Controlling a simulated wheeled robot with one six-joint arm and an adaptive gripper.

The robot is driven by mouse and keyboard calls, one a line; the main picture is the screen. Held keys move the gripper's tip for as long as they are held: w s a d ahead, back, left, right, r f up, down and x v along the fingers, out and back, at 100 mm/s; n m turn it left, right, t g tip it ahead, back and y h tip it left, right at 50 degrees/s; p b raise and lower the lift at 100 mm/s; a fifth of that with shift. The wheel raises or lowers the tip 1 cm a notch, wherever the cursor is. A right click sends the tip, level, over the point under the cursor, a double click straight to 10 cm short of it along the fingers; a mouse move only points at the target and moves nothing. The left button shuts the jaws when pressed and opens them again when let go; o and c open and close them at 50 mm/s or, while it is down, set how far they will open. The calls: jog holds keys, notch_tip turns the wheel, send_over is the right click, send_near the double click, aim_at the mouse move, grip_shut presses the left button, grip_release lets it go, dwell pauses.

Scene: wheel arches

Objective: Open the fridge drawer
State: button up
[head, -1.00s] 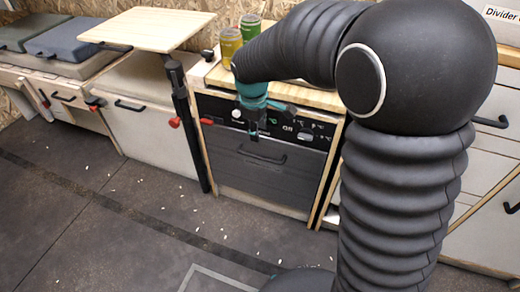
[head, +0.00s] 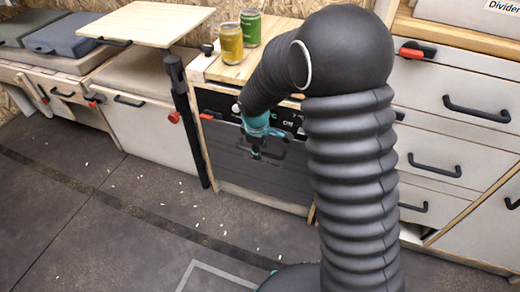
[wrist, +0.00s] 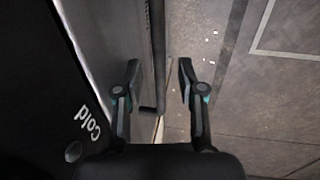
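The fridge drawer (head: 250,181) has a dark grey front and stands shut below a black control panel in the head view. Its black bar handle (wrist: 157,60) runs up the middle of the wrist view. My gripper (head: 257,153) is at the handle, pointing down at the drawer front. In the wrist view my gripper (wrist: 159,76) is open, with one finger on each side of the handle. Gaps show between the bar and both fingers. My arm hides the right part of the fridge in the head view.
A yellow can (head: 231,43) and a green can (head: 251,28) stand on the wooden counter above. A black post (head: 187,120) holds up a wooden tabletop (head: 155,23) to the left. White drawers (head: 460,90) stand at right. The dark floor in front is mostly clear.

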jog(key=shift+f, duration=0.3)
grip_shut()
jog(key=shift+s, duration=0.1)
